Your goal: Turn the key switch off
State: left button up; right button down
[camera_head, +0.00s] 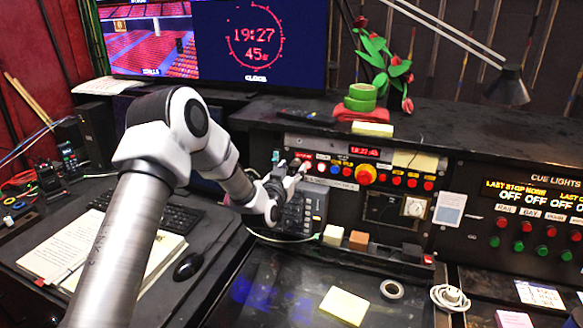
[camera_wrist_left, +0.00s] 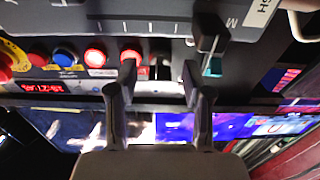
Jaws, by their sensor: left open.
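My left gripper (camera_head: 289,172) reaches in from the left to the upper left part of the control panel (camera_head: 346,158). In the left wrist view the left gripper (camera_wrist_left: 159,74) is open, with its two fingers apart and pointing at the panel's button row. A small dark part (camera_wrist_left: 160,68) shows between the fingertips; it may be the key switch, but its shape and position are too unclear to tell. No contact with it can be made out. A red button (camera_wrist_left: 130,56) sits beside one fingertip. My right gripper is not in view.
More red and blue buttons (camera_wrist_left: 64,57) run along the row. A large red knob on yellow (camera_head: 366,174) stands right of the gripper. A black telephone-like unit (camera_head: 303,212) lies below it. A teal part (camera_wrist_left: 212,67) is close beside the other finger.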

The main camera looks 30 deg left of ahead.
pick_arm(q)
grip_shut()
jog(key=shift+n+b, duration=0.6)
jog(key=shift+b, duration=0.3)
jog(key=n+b, duration=0.3)
jog(key=n+y+b, duration=0.1)
jog(key=n+b, duration=0.3)
jog(key=shift+d+n+g, duration=0.2)
jog(key=shift+n+g, duration=0.1)
jog(key=shift+g, duration=0.1)
jog(key=n+b, duration=0.2)
jog(key=n, duration=0.1)
jog(key=n+b, duration=0.2)
jog(key=shift+r+n+g+y, duration=0.1)
jog(key=shift+n+g+y, duration=0.2)
jog(key=shift+n+g, duration=0.1)
jog(key=n+b, duration=0.2)
jog(key=n, duration=0.1)
jog(key=shift+r, duration=0.1)
jog(key=shift+r+n+g+b, duration=0.15)
jog(key=shift+n+g+b, duration=0.15)
jog(key=shift+n+b, duration=0.5)
